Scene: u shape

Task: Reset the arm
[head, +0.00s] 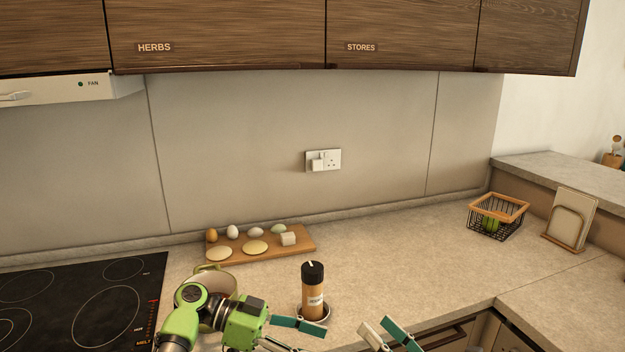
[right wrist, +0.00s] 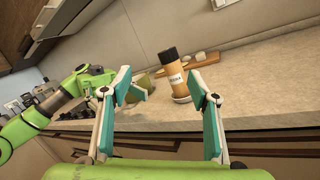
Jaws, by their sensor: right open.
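My right gripper (head: 383,334) is at the bottom edge of the head view, to the right of a spice jar. Its two fingers stand wide apart and empty in the right wrist view (right wrist: 160,105). My left gripper (head: 298,327) reaches in from the left, with a teal finger overlapping the area before the jar; its lower part is cut off by the frame. The orange-brown jar (head: 313,300) with a black lid stands upright on a small round dish. In the right wrist view the jar (right wrist: 175,78) shows beyond and between the open fingers.
A green-rimmed pot (head: 222,283) is partly hidden by my left arm. A wooden board (head: 300,240) with eggs and flat rounds lies behind it. A black hob (head: 60,300) is at left. A wire basket (head: 498,215) stands at right. The counter's middle right is clear.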

